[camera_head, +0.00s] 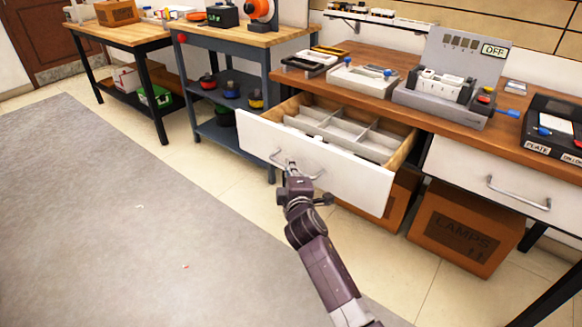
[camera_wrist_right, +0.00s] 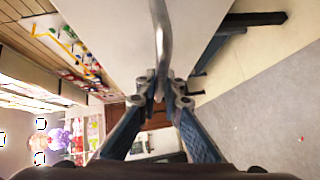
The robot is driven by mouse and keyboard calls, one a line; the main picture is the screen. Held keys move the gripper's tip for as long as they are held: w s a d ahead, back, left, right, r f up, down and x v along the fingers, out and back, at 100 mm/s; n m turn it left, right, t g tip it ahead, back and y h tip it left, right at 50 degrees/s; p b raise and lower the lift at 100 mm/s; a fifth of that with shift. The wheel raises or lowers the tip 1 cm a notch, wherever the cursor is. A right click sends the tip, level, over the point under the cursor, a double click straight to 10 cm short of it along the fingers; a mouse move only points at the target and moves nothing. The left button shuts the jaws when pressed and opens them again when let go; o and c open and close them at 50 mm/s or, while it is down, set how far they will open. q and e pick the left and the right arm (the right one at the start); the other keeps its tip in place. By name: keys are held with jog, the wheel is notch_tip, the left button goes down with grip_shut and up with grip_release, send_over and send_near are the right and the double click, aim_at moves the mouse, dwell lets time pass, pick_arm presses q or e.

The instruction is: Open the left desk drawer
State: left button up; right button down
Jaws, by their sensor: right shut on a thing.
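The left desk drawer (camera_head: 330,165) is pulled out from the desk. Its white front stands well away from the desk, and grey divided compartments (camera_head: 350,132) show inside it. My right gripper (camera_head: 291,172) is at the curved metal handle on the drawer's front. In the right wrist view, the handle (camera_wrist_right: 162,45) runs down between the two fingers of my right gripper (camera_wrist_right: 158,88), which are shut on it. My left gripper is not in view.
The right desk drawer (camera_head: 485,180) is shut. Cardboard boxes, one marked LAMPS (camera_head: 465,228), sit under the desk. A grey device with an OFF sign (camera_head: 450,85) stands on the desktop. A grey workbench (camera_head: 240,42) stands to the left. Open floor and a grey mat (camera_head: 130,220) lie in front.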

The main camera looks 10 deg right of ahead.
jog(key=c, duration=2.1)
grip_release()
jog(key=s, duration=0.4)
jog(key=s+a+r, duration=0.1)
jog(key=s, duration=0.7)
jog(key=shift+a+r, duration=0.15)
jog(key=shift+r, duration=0.2)
jog(key=shift+w, duration=0.1)
